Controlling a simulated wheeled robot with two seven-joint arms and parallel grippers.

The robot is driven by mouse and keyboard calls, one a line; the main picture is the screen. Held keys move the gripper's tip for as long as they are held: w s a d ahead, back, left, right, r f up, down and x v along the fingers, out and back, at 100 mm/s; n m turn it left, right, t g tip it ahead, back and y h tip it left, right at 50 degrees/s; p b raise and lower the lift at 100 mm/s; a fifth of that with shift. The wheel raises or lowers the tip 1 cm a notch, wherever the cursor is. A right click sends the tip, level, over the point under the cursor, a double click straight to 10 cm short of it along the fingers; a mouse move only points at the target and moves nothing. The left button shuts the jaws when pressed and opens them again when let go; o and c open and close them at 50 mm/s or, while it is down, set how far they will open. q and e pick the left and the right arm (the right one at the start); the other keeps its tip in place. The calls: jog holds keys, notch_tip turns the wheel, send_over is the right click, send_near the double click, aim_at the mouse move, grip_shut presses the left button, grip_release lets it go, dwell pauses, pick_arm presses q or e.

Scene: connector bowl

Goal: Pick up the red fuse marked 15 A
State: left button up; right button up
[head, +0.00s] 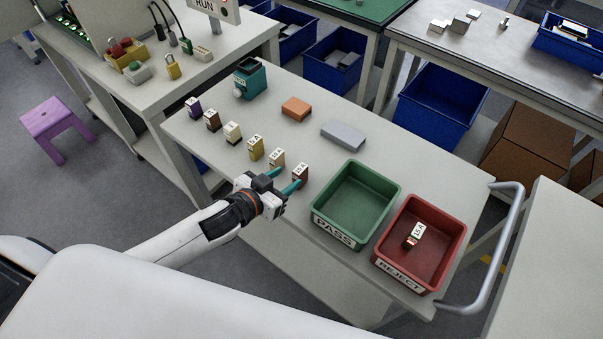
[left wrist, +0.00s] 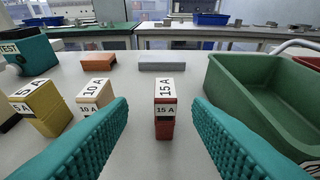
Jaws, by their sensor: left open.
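The red fuse (head: 300,174) with a white top marked 15 A stands upright at the near end of a row of fuses on the cart top. In the left wrist view the red fuse (left wrist: 165,128) is centred in the gap between my fingers, apart from both. My left gripper (head: 281,180) is open and empty, its teal fingers pointing at the red fuse; it also shows in the left wrist view (left wrist: 160,112). A fuse (head: 413,236) with a red body and a white label lies in the red REJECT bin. My right gripper is not in view.
A tan fuse (head: 277,158) marked 10 A and a yellow fuse (head: 256,148) stand close beside it. The green PASS bin (head: 368,170) and red REJECT bin (head: 455,238) are to the right. An orange block (head: 296,109), grey block (head: 343,134) and teal tester (head: 250,80) stand behind.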

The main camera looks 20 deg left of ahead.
aim_at(304, 170)
pick_arm(q)
jog(key=x, duration=0.5)
jog(key=p+x, duration=0.1)
jog(key=x, duration=0.2)
jog(key=shift+d+f, duration=0.35)
jog(key=shift+f, duration=0.1)
grip_shut()
